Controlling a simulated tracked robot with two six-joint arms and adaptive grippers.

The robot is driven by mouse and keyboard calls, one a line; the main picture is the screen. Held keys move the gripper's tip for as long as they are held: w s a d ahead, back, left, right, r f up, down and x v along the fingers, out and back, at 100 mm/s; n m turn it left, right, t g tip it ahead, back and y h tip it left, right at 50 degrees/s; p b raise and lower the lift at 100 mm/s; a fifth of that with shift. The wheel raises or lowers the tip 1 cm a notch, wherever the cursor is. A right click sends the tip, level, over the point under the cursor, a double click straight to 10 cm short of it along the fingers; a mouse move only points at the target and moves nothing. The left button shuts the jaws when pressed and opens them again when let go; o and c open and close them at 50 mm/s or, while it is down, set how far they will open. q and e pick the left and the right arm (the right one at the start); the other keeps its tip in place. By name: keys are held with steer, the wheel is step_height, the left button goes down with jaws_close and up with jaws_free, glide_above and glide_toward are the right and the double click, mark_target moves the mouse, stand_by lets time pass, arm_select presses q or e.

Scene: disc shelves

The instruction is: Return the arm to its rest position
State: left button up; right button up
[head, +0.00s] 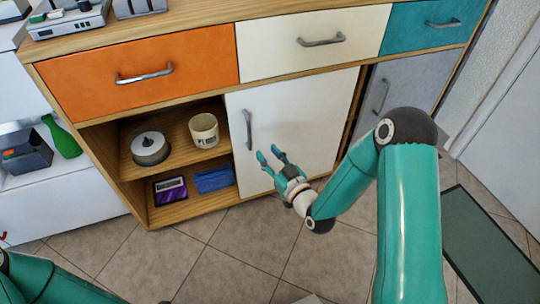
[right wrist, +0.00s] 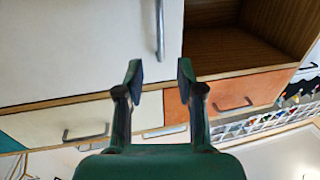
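My right gripper (head: 271,158) is in front of the white cabinet door (head: 300,117), to the right of the door's metal handle (head: 248,129). In the right wrist view its two fingers (right wrist: 160,75) are apart with nothing between them, and the handle (right wrist: 159,30) shows beyond them. The gripper looks clear of the handle. My right arm (head: 408,220) reaches in from the bottom right of the head view. Part of my left arm (head: 45,280) shows at the bottom left; the left gripper is out of view.
The open shelf holds a disc spindle (head: 150,148), a mug (head: 204,130), a purple box (head: 170,190) and a blue case (head: 213,180). Orange (head: 150,78), cream (head: 315,42) and teal (head: 432,24) drawers are shut. A green mat (head: 485,245) lies at right. Tiled floor is clear.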

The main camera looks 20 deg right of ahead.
stand_by(0.4)
steer(key=s+a+f+m+g, duration=0.1)
steer(key=s+a+f+g, duration=0.35)
steer(key=f, duration=0.45)
steer(key=s+a+f+g, duration=0.3)
steer(key=s+f+g, duration=0.25)
steer(key=f, duration=0.25)
steer(key=s+a+f+m+g+y, duration=0.1)
steer(key=s+f+m+g, duration=0.2)
steer(key=s, duration=0.5)
steer(key=s+a+f+g, duration=0.15)
steer(key=s+g, duration=0.25)
steer(key=s, duration=0.5)
step_height(320, 180, up, 35)
steer(key=p, duration=3.6)
steer(key=shift+w+d+p, duration=0.25)
steer(key=shift+d+p, duration=0.05)
steer(key=shift+d, duration=0.15)
